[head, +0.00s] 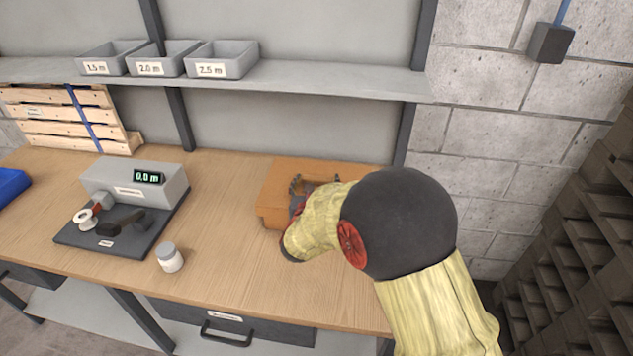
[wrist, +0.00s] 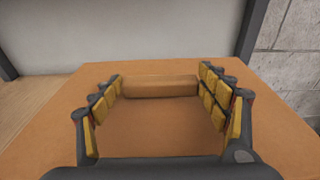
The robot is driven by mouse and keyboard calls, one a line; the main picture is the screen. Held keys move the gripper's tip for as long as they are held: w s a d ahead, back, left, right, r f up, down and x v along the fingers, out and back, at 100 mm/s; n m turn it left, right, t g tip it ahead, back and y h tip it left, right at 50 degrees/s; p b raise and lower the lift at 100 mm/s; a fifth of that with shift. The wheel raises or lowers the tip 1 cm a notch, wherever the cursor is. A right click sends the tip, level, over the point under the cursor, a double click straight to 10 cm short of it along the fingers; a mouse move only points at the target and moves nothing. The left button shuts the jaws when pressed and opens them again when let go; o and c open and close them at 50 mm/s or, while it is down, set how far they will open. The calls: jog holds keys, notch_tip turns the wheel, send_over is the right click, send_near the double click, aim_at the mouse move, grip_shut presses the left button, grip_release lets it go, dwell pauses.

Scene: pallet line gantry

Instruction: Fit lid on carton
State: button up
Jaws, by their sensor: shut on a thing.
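The lid is a flat orange-brown panel (wrist: 150,140) that fills most of the wrist view, with a raised bar (wrist: 160,87) across it. My gripper (wrist: 160,79) is shut on this bar, one jointed finger at each end. In the head view the orange-brown lid (head: 285,172) is at the back right of the bench, and my gripper (head: 306,187) is over it. Below its front-left edge a lower box part (head: 268,219) shows, likely the carton. My arm hides the right and front, so I cannot tell whether the lid sits flush.
A grey measuring device (head: 140,185) with a dark base and a small white jar (head: 169,258) stand there. A shelf (head: 330,80) with grey bins (head: 222,60) runs above the back edge. Stacked pallets (head: 585,240) stand at right.

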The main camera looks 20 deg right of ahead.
jog(key=o, duration=1.3)
jog(key=shift+c, duration=0.2)
jog(key=shift+o, duration=0.3)
jog(key=shift+s+a, duration=0.1)
jog(key=v, duration=1.1)
jog(key=shift+s+a, duration=0.15)
jog(key=shift+s, duration=0.2)
